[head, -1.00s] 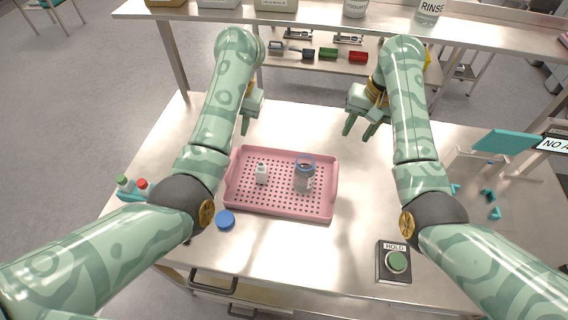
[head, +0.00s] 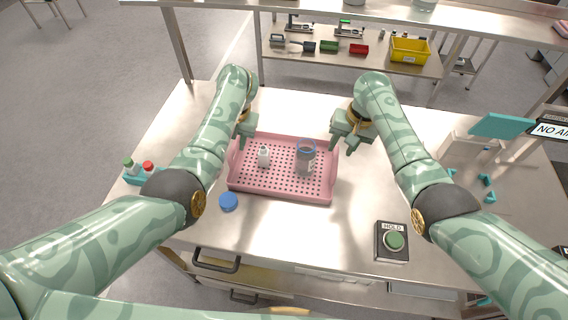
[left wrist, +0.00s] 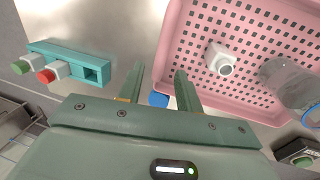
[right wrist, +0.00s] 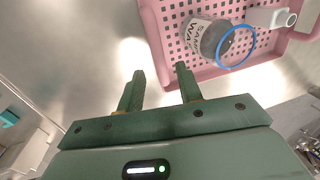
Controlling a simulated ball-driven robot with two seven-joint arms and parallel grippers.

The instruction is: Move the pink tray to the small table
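The pink tray (head: 285,196) lies flat on the steel table, with a perforated base. I cannot make out which surface is the small table.
A blue cap (head: 228,202) lies in front of the tray's left corner. A teal holder with capped vials (head: 142,172) sits at the left edge. A HOLD button box (head: 392,241) stands front right. A shelf with bins (head: 410,50) is behind.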

